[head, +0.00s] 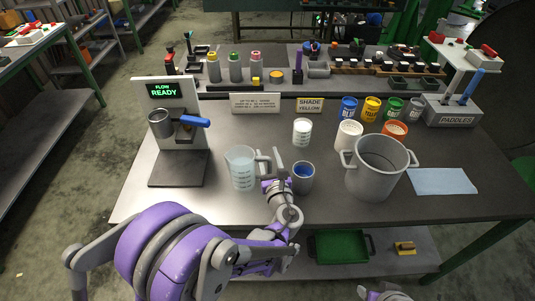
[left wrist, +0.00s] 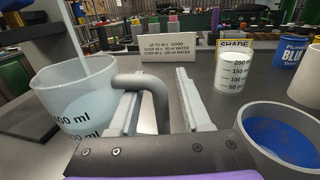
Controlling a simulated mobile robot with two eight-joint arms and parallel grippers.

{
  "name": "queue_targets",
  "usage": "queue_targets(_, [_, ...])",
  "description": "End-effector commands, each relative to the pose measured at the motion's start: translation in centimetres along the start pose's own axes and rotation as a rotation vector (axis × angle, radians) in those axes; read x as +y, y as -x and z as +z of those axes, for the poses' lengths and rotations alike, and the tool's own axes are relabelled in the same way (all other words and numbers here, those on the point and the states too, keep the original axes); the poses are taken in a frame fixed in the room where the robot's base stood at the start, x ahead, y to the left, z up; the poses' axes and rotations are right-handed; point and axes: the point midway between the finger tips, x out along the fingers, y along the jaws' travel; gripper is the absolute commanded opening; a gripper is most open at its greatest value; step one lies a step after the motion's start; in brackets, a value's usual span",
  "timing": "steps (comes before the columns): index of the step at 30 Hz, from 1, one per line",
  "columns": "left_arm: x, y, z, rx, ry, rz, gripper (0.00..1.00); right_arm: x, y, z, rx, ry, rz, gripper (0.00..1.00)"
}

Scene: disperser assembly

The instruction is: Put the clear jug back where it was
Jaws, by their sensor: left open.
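The fingers look apart, with a gap on the handle's right; contact with the left finger is unclear. Part of my right gripper (head: 383,292) shows at the bottom edge; its fingers cannot be made out.
A grey cup with blue contents (head: 303,176) stands close to the right of my left gripper. The dispenser (head: 168,120) reads "FLOW READY". A white-filled beaker (head: 302,132), paint cans and a large grey pot (head: 377,170) stand further right. The front table edge is clear.

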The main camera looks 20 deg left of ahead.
Motion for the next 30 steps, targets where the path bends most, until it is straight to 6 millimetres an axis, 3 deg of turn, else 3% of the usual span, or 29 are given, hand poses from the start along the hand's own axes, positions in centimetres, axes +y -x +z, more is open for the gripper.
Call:
queue_targets(9, [0.5, 6.5, 0.0, 0.002, 0.001, -0.005, 0.48, 0.0, -1.0, 0.7, -0.004, 0.000, 0.000, 0.50])
queue_targets(15, [0.5, 9.4, 0.1, 0.001, 0.001, -0.004, 0.48, 0.0, -1.2, 0.8, -0.005, 0.000, 0.000, 0.50])
queue_targets(30, [0.6, 10.3, 0.1, 0.001, 0.000, -0.001, 0.48, 0.0, -1.2, 0.9, -0.005, 0.000, 0.000, 0.50])
